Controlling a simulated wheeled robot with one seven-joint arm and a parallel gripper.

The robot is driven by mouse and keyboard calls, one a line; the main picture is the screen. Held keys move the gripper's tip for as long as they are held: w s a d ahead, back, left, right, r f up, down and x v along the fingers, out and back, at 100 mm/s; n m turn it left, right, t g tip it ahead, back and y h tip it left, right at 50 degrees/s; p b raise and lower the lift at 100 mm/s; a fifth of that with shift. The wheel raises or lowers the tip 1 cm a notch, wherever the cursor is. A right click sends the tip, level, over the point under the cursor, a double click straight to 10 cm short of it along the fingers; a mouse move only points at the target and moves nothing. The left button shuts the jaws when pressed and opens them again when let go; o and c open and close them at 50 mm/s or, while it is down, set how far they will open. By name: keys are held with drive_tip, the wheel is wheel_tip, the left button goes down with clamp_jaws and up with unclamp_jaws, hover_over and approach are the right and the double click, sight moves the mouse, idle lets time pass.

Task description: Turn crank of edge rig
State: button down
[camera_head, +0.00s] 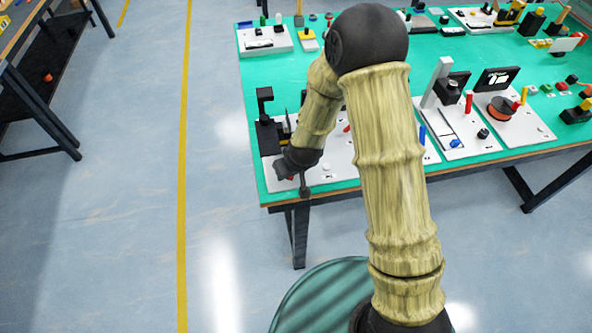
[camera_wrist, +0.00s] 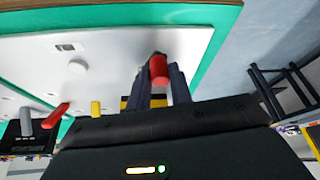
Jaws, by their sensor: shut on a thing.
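The edge rig is a white plate (camera_head: 328,173) on the front left corner of the green table, partly hidden behind my arm. In the wrist view its white surface (camera_wrist: 110,62) fills the upper middle. The red crank handle (camera_wrist: 158,70) stands between the two dark fingers of my gripper (camera_wrist: 158,84), which is shut on it. In the head view my gripper (camera_head: 292,172) is low at the plate's front left corner, and the handle is mostly hidden there. The crank's arm and pivot are not clear.
A black upright part (camera_head: 265,104) stands at the plate's left. More white rigs (camera_head: 450,125) with coloured knobs stand to the right on the green table (camera_head: 222,70). Open floor (camera_head: 130,200) lies left and in front. The wrist view also shows a red lever (camera_wrist: 56,116) and a yellow peg (camera_wrist: 96,108).

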drive_tip(key=m+p, duration=0.1)
drive_tip(key=a+m+h+p, duration=0.1)
drive_tip(key=a+m+p, duration=0.1)
drive_tip(key=m, duration=0.1)
drive_tip(key=shift+w+r+t, duration=0.25)
drive_tip(key=shift+w+t, duration=0.05)
drive_tip(key=shift+w, duration=0.05)
drive_tip(key=shift+w+a+f+m+h+p, duration=0.15)
drive_tip(key=shift+m+h+p, duration=0.15)
drive_tip(key=shift+m+p, duration=0.25)
drive_tip(key=shift+w+a+f+m+h+p, duration=0.1)
drive_tip(key=shift+m+h+p, duration=0.2)
drive_tip(key=shift+m+p, duration=0.25)
drive_tip(key=c, duration=1.3)
unclamp_jaws()
drive_tip(key=shift+o, duration=0.2)
drive_tip(key=p+v, duration=0.3)
drive_tip(key=v, duration=1.4)
drive_tip(key=shift+r, duration=0.25)
